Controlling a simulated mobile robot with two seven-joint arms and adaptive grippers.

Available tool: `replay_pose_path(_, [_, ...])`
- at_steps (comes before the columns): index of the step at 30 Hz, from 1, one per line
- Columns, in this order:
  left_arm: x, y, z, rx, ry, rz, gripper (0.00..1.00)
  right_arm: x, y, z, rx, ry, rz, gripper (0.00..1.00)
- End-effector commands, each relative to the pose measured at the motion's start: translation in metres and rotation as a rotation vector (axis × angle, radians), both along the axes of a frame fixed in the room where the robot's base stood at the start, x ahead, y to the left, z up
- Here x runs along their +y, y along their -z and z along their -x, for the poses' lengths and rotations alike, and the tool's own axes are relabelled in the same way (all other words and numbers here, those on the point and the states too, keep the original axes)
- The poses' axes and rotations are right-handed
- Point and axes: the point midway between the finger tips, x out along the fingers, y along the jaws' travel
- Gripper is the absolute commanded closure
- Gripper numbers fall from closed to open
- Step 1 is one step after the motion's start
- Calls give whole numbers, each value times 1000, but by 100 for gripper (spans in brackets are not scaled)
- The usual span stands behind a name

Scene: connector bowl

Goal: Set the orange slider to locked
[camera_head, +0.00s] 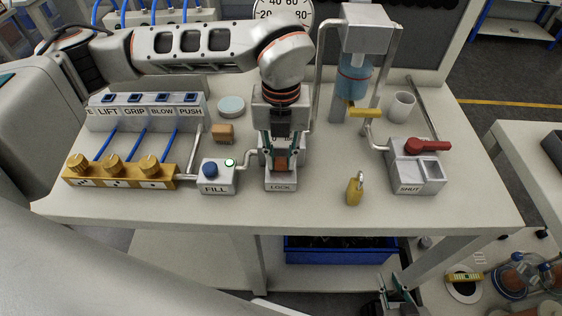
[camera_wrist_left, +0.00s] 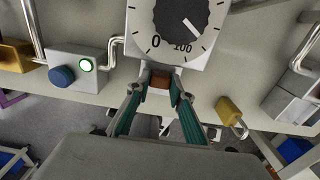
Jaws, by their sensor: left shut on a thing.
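The orange slider (camera_head: 282,161) sits on a grey box (camera_head: 281,186) whose front face reads LOCK. It is in the part of the track nearer that label. The far part is hidden by my arm. My left gripper (camera_head: 281,165) reaches down over the box and is shut on the slider. In the left wrist view the slider (camera_wrist_left: 159,80) lies between the two teal fingertips, below a round dial (camera_wrist_left: 182,25). My right gripper (camera_head: 393,277) is low at the bottom of the head view, below the table top, with its teal fingers apart and nothing seen between them.
Left of the box stand the FILL box (camera_head: 217,176) with a blue knob and an orange valve block (camera_head: 120,172). A small brown block (camera_head: 223,133) lies behind. To the right are a brass padlock (camera_head: 354,190) and the SHUT box (camera_head: 416,170) with a red handle.

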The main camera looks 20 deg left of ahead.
Motion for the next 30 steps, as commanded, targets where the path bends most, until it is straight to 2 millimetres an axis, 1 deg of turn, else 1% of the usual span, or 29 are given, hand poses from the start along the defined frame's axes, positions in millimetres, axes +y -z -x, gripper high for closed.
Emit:
replay_pose_path(1, [1,-1,-4,-10,-3,0,100,0,-1,0,-1,0,0,79])
replay_pose_path(3, [1,-2,-4,-13,-4,1,100,0,-1,0,-1,0,0,79])
replay_pose_path(4, [1,-2,-4,-13,-4,1,76,0,-1,0,-1,0,0,79])
replay_pose_path(6, [1,-2,-4,-13,-4,1,61,0,-1,0,-1,0,0,79])
replay_pose_path(15, [1,-1,-3,-9,-3,0,61,-1,-1,-1,-2,0,2,79])
replay_pose_path(19, [0,-8,-3,-10,-2,0,61,-1,-1,-1,-2,0,2,79])
replay_pose_path(23, [0,-26,-3,-12,-3,0,61,-1,-1,-1,-2,0,2,79])
replay_pose_path(30, [0,-76,-3,-15,-2,1,61,0,-1,0,-1,-1,0,79])
